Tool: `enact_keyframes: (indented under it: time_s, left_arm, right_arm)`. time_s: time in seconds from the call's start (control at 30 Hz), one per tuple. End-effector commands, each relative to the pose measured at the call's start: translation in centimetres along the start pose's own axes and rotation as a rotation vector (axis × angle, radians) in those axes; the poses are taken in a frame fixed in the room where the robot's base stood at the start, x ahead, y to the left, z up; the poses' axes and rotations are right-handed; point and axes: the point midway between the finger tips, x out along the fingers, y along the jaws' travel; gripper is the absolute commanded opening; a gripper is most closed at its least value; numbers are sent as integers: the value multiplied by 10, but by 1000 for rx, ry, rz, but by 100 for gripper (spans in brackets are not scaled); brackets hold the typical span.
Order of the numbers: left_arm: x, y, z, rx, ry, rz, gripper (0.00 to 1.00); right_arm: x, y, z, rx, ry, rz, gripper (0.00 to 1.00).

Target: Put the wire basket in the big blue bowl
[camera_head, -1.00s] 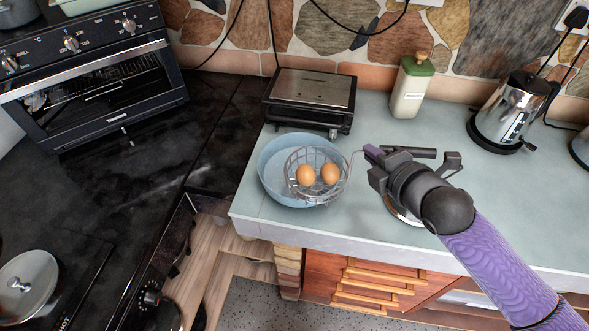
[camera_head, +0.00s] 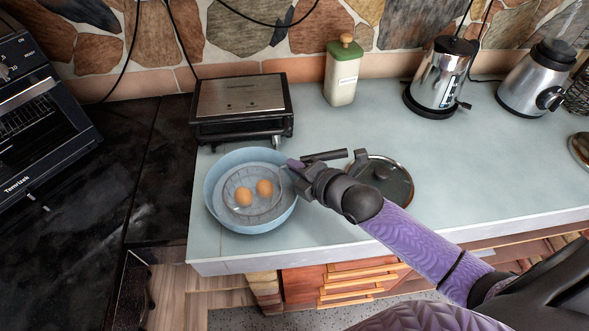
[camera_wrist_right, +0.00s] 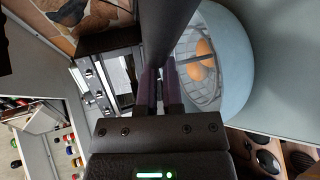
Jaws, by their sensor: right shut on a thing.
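The wire basket (camera_head: 252,209), holding two brown eggs (camera_head: 243,196), is inside the rim of the big blue bowl (camera_head: 254,229) in the head view. I cannot tell whether it touches the bowl's bottom. My right gripper (camera_head: 294,165) is at the bowl's right rim, shut on the basket's handle, which the fingers mostly hide. The right wrist view shows the shut fingers (camera_wrist_right: 162,90), with the basket (camera_wrist_right: 207,90) and bowl (camera_wrist_right: 236,75) to their right. My left gripper is not in view.
A black and silver grill (camera_head: 243,105) stands just behind the bowl. A glass lid (camera_head: 385,180) lies to the right, beside my right arm. A green-capped bottle (camera_head: 342,75), a kettle (camera_head: 440,78) and a blender (camera_head: 538,80) stand at the back. The counter's front edge is near the bowl.

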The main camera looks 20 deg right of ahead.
Motion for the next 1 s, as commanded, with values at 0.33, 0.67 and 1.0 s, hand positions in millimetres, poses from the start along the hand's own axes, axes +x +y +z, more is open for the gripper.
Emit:
enact_keyframes:
  time_s: [0.33, 0.67, 1.0]
  left_arm:
    - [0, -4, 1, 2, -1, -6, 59]
    - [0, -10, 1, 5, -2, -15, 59]
    - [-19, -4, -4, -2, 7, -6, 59]
  right_arm:
    - [0, 0, 0, -1, 0, 0, 27]
    - [0, 0, 0, -1, 0, -1, 43]
    - [-63, 3, 0, -3, 2, -5, 43]
